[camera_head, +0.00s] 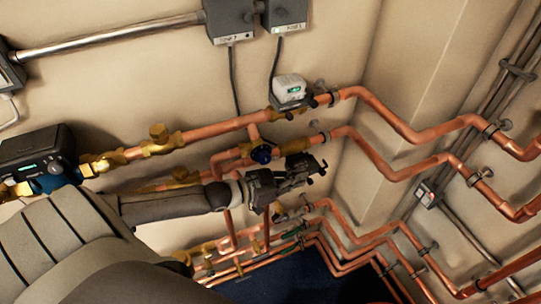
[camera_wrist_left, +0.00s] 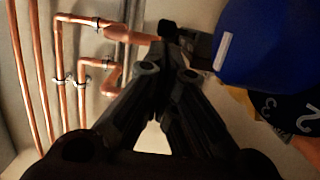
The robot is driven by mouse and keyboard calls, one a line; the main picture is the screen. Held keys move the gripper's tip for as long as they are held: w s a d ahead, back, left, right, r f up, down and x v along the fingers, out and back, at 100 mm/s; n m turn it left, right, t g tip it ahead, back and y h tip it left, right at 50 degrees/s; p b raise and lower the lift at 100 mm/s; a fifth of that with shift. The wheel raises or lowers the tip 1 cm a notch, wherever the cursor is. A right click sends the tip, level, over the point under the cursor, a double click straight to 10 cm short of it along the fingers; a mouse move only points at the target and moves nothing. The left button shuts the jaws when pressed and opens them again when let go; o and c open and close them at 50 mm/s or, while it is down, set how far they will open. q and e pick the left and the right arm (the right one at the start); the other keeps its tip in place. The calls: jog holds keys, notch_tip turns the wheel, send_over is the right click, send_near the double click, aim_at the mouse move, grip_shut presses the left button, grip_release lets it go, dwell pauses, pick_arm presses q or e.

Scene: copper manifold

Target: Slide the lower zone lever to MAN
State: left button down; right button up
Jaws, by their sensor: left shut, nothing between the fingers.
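The upper zone valve (camera_head: 289,88) is a pale grey box with a small green light on the upper copper pipe. A short black lever (camera_head: 312,101) shows at its right side. My left gripper (camera_head: 308,172) is shut and empty, reaching right in front of the lower copper pipe. The gripper covers the place of the lower zone valve, so I cannot make out its lever or position. In the left wrist view my shut fingers (camera_wrist_left: 168,35) point away, with a dark part (camera_wrist_left: 198,48) close to the right of their tips; I cannot tell whether they touch. My right gripper is not in view.
A blue knob (camera_head: 261,154) sits just left of the gripper; a large blue cap (camera_wrist_left: 245,40) with a numbered black collar (camera_wrist_left: 290,112) shows close at right in the wrist view. Copper pipes (camera_head: 395,175) run right around the wall corner. Grey control boxes (camera_head: 229,20) hang above.

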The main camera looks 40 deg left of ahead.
pick_arm(q)
jog(key=v, duration=0.9)
jog(key=shift+s+a, duration=0.2)
jog(key=shift+s, duration=0.15)
jog(key=shift+r, duration=0.1)
dwell(0.3)
jog(key=s+d+f+n+g+y, duration=0.1)
jog(key=s+d+f+g+y, duration=0.35)
jog(key=d+f, duration=0.3)
jog(key=s+d+n+g+y, duration=0.1)
jog(key=s+n+g+y, duration=0.3)
jog(key=s, duration=0.7)
notch_tip(320, 180, down, 29)
jog(key=s+m+g+b, duration=0.1)
jog(key=g+b, duration=0.2)
jog(key=s+a+f+g+b, duration=0.1)
jog(key=s+a+f+b, duration=0.1)
jog(key=s+f, duration=1.5)
jog(key=shift+s+a+f+h+b, duration=0.2)
jog(key=shift+a+f+h+b, duration=0.15)
jog(key=shift+f, duration=0.45)
